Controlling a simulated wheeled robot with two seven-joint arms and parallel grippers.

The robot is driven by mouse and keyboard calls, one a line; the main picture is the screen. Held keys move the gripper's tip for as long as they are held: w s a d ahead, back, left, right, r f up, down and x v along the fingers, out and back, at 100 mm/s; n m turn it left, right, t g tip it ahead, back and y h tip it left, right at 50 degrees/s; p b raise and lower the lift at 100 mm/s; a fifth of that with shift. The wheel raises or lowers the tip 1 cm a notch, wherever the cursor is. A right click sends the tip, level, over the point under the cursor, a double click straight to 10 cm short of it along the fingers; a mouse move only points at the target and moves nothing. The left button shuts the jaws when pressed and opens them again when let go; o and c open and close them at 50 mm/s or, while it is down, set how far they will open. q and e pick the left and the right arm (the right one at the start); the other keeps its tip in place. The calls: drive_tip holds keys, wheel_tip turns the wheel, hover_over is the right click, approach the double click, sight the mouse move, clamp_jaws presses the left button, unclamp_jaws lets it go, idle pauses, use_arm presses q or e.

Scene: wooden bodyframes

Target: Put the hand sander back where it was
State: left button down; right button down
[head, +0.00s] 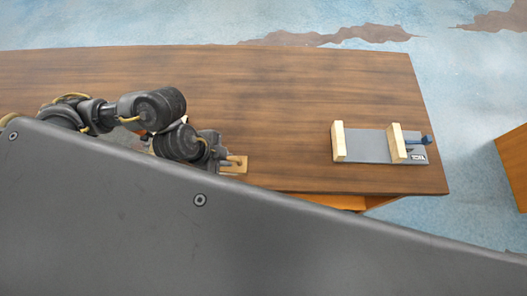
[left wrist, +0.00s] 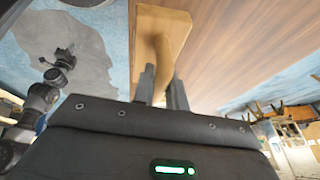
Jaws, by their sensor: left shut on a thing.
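The hand sander (head: 238,169), a light wooden block with a handle, is at my left gripper (head: 229,161) near the table's front edge. In the left wrist view, the sander's flat wooden base (left wrist: 177,20) lies against the table surface or very close to it; I cannot tell which. The fingers of my left gripper (left wrist: 162,88) are shut on its curved wooden handle (left wrist: 164,62). A dark arm, which seems to be my right one, shows at the left of the left wrist view, with its gripper (left wrist: 66,55) small and its jaws unclear.
A grey clamp plate with two wooden jaws (head: 372,146) and a blue-ended screw stands on the right of the brown table (head: 290,90). The table between sander and clamp is clear. Another wooden piece of furniture (head: 515,160) stands at the right edge.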

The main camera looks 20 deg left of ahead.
use_arm(q)
drive_tip(key=w+d+f+b, duration=0.1)
drive_tip(key=w+d+f, duration=0.1)
drive_tip(key=w+f, duration=0.1)
drive_tip(key=w+d+f+b, duration=0.2)
drive_tip(key=w+f, duration=0.1)
drive_tip(key=w, duration=0.1)
drive_tip(key=w+d+f+b, duration=0.1)
drive_tip(key=w+d+f, duration=0.2)
drive_tip(key=w, duration=0.1)
drive_tip(key=shift+w+f, duration=0.1)
drive_tip(key=shift+f, duration=0.05)
drive_tip(key=shift+w+d+f+b, duration=0.15)
drive_tip(key=shift+f+b, duration=0.55)
drive_tip(key=shift+f, duration=1.1)
drive_tip(key=shift+f, duration=0.1)
drive_tip(key=c, duration=1.4)
unclamp_jaws()
drive_tip(key=shift+r, duration=0.25)
drive_tip(key=p+v, duration=0.4)
drive_tip(key=v, duration=0.7)
drive_tip(key=shift+a+r, duration=0.25)
drive_tip(key=shift+r, duration=0.05)
